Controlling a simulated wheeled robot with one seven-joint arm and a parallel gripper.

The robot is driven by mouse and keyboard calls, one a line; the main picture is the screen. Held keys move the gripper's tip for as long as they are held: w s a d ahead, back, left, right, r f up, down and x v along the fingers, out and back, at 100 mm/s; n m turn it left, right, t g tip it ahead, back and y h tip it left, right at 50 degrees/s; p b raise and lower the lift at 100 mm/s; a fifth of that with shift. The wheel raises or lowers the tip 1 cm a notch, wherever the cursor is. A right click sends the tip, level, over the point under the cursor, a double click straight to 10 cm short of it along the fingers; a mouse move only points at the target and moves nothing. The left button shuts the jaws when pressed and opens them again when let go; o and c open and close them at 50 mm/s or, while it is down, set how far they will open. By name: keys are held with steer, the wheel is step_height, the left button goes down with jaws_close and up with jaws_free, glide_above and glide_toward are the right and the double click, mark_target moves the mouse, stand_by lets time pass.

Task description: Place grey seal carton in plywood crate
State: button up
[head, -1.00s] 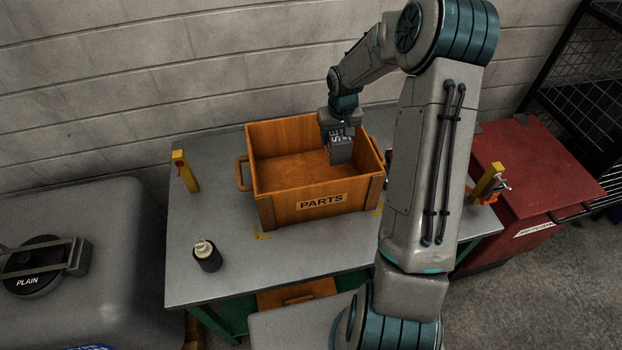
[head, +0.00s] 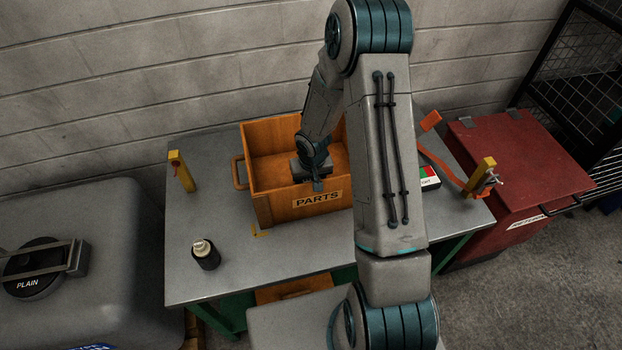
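The plywood crate (head: 280,207), an orange-brown open box labelled PARTS, stands on the grey workbench. My gripper (head: 316,184) is at the crate's front side, above the front wall and partly over the opening. Its fingers are small and mostly covered by the wrist, so I cannot tell whether they are open or shut. I cannot make out the grey seal carton now; the arm, gripper and crate front wall hide part of the crate's inside.
A small dark bottle with a pale cap (head: 205,254) stands at the bench's front left. Yellow posts stand at left (head: 183,171) and right (head: 482,175). An orange strap (head: 446,168) and a red-green-white box (head: 429,177) lie right of my arm. A red cabinet (head: 515,165) stands farther right.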

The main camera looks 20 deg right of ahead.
steer(key=shift+f, duration=0.15)
steer(key=o, duration=1)
steer(key=shift+o, duration=0.2)
steer(key=s+r, duration=0.4)
steer(key=r, duration=0.5)
steer(key=s+d+r+h, duration=0.1)
steer(key=s+r, duration=0.2)
steer(key=r, duration=0.5)
steer(key=s+r, duration=0.4)
steer(key=r, duration=0.5)
steer(key=s+r+t, duration=0.1)
steer(key=s+r, duration=0.2)
steer(key=s, duration=0.2)
steer(key=s+a+r+y, duration=0.1)
steer(key=s+r, duration=0.3)
steer(key=s, duration=0.2)
steer(key=shift+s+t, duration=0.25)
steer(key=shift+t, duration=0.15)
